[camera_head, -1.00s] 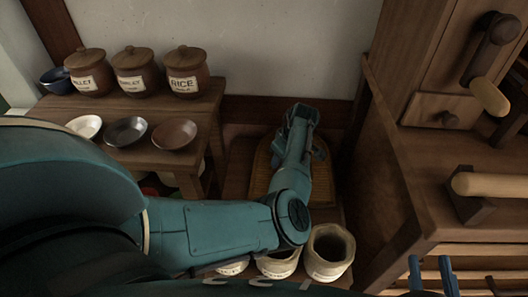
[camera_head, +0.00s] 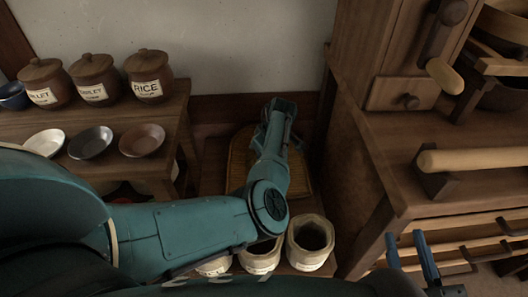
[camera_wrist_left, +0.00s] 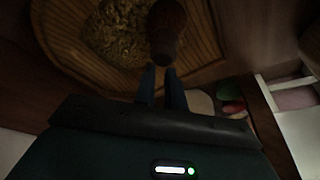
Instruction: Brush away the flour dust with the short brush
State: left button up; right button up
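I cannot make out the short brush or any flour dust for certain in either view. My left arm reaches over a round woven tray (camera_head: 238,165) on the low shelf; the left gripper's fingers are hidden in the head view. In the left wrist view the tray (camera_wrist_left: 205,62) holds a heap of pale grain-like stuff (camera_wrist_left: 118,32). A dark brown rounded piece (camera_wrist_left: 167,28) lies right at the tips of my left gripper (camera_wrist_left: 161,70); whether it is held between them is too dark to tell. My right gripper (camera_head: 406,237) is at the lower right, its blue fingers apart and empty.
Labelled lidded jars, one reading RICE (camera_head: 148,78), stand on the left bench with small dishes (camera_head: 142,140). Pale open pots (camera_head: 310,243) stand below my left arm. A wooden cabinet (camera_head: 420,130) fills the right, with a pale wooden roller or handle (camera_head: 480,158) on its top.

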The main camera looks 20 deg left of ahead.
pick_arm(q)
grip_shut()
